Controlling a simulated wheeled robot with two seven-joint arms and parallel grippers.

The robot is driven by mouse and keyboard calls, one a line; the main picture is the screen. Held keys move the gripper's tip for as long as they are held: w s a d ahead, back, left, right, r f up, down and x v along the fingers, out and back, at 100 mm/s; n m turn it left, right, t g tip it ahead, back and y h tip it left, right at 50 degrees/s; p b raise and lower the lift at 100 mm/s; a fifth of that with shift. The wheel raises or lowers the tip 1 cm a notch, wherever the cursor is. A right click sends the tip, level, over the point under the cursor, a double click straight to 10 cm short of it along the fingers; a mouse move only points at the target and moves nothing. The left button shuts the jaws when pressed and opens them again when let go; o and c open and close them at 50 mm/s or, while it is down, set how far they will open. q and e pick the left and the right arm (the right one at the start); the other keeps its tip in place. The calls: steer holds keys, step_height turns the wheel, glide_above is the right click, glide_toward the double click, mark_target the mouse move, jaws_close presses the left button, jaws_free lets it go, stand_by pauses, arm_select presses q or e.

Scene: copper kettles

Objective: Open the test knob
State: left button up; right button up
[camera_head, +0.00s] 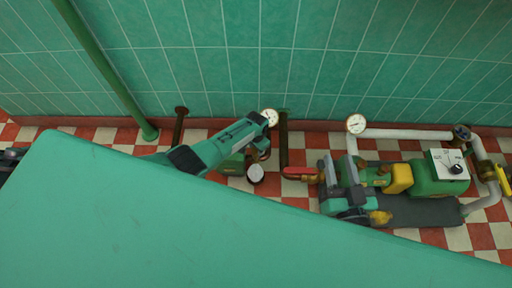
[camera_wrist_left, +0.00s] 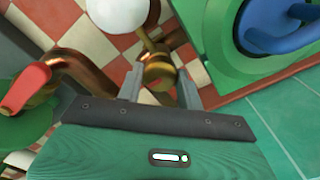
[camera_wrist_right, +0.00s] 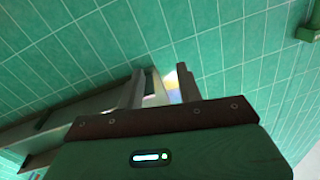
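My left gripper (camera_head: 262,150) hangs at the end of the teal arm near the wall, among copper pipework in the head view. In the left wrist view its fingers (camera_wrist_left: 158,80) stand apart. A brass knob-like fitting (camera_wrist_left: 158,68), perhaps the test knob, lies between or just beyond them; I cannot tell whether they touch it. A white round thing (camera_wrist_left: 118,12) is above it. A red handle (camera_wrist_left: 25,88) is at the left on a copper pipe. My right gripper (camera_head: 340,160) is open beside the pump; its fingers (camera_wrist_right: 160,76) face the tiled wall, with nothing clearly held.
A red lever (camera_head: 300,173) lies between my grippers. A green pump motor (camera_head: 430,180), yellow part (camera_head: 398,179) and white pipe (camera_head: 405,134) are at the right. A large teal surface hides much of the foreground.

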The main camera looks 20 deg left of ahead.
arm_select(q)
steer(key=o, duration=0.4)
steer(key=shift+o, duration=0.2)
steer(key=shift+r, duration=0.15)
step_height(320, 180, up, 2)
steer(key=shift+r+p, duration=0.2)
steer(key=shift+p, duration=0.7)
steer(key=shift+r+p, duration=0.4)
steer(key=shift+r, duration=0.4)
arm_select(e)
steer(key=s+f+g+h, duration=0.1)
steer(key=s+f+g, duration=0.2)
steer(key=f+g, duration=0.2)
arm_select(q)
steer(key=shift+r+p, duration=0.45)
steer(key=shift+r, duration=0.3)
step_height(320, 180, up, 8)
steer(key=p, duration=0.3)
arm_select(e)
steer(key=s+d+g+h, duration=0.3)
steer(key=d+g+h, duration=0.1)
steer(key=d, duration=0.5)
steer(key=shift+s+f+g, duration=0.2)
steer(key=shift+s+g, duration=0.2)
steer(key=shift+g, duration=0.4)
